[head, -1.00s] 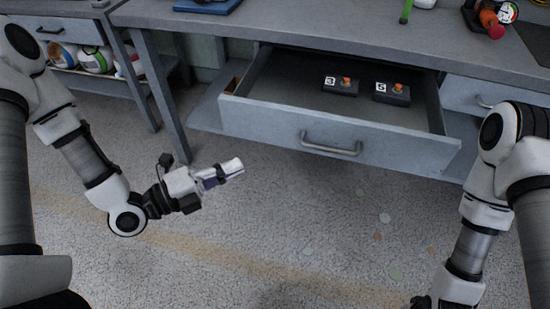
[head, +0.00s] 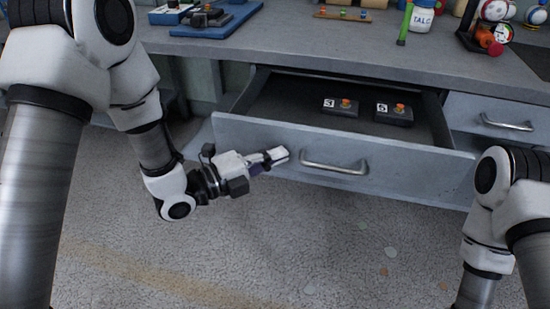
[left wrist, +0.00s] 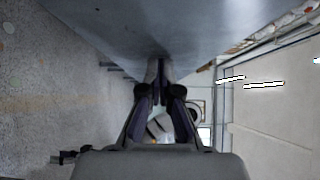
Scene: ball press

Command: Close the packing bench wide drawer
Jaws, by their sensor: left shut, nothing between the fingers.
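The packing bench wide drawer (head: 415,184) is pulled out under the bench top, with a grey front and a metal bar handle (head: 334,167). My left gripper (head: 284,155) is shut and empty, in front of the drawer front just left of the handle. In the left wrist view its fingers (left wrist: 160,72) point at a plain grey surface close ahead; I cannot tell whether they touch it. My right arm shows at the lower right, but its gripper is outside the view.
The bench top (head: 300,50) holds a blue tray (head: 215,22), a white TALC bottle (head: 422,18) and a rack of balls (head: 492,22). A narrower closed drawer (head: 490,118) is to the right.

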